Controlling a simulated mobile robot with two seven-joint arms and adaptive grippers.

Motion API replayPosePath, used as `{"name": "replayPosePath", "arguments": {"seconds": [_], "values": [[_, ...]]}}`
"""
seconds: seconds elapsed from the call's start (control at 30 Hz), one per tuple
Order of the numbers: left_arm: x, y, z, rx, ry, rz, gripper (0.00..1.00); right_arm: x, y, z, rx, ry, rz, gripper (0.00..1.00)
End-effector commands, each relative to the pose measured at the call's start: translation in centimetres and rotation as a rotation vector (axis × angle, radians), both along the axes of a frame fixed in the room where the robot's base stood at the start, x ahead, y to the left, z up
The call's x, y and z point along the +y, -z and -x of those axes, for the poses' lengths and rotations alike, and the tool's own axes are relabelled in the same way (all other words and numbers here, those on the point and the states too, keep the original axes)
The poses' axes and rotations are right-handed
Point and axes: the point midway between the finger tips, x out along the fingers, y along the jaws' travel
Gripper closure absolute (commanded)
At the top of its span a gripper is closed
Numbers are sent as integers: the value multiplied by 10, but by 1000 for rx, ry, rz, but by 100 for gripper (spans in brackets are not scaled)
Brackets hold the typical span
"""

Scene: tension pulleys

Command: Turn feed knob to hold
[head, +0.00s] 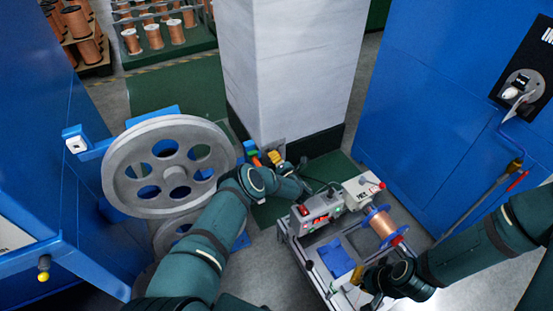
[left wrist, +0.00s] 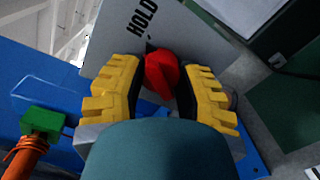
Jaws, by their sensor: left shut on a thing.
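The red feed knob (left wrist: 163,75) shows in the left wrist view between the yellow fingers of my left gripper (left wrist: 160,80). The fingers are shut on it from both sides. A grey plate (left wrist: 115,65) with the word HOLD (left wrist: 142,17) lies behind the knob, the word just above it. I cannot tell exactly where the knob points. In the head view my left gripper (head: 276,158) is low by the white pillar, and the knob is hidden there. My right gripper (head: 362,276) is over the near side of the cart; its jaw opening is unclear.
A large grey pulley wheel (head: 168,167) stands left of my left arm. A cart (head: 300,262) with a control box (head: 320,212) and a copper spool (head: 382,226) stands to the right. A white pillar (head: 283,70) rises behind. Blue cabinets (head: 430,110) flank the space.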

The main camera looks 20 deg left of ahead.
Motion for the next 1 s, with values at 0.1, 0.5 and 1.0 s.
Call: {"name": "replayPosePath", "arguments": {"seconds": [0.1,0.5,1.0], "values": [[2,2,2,49,-6,-39,100,0,0,0,0,0,0,100],[3,1,2,120,-8,-99,100,0,0,0,0,0,0,100],[3,1,2,120,-8,-101,31,0,0,0,0,0,0,100]]}}
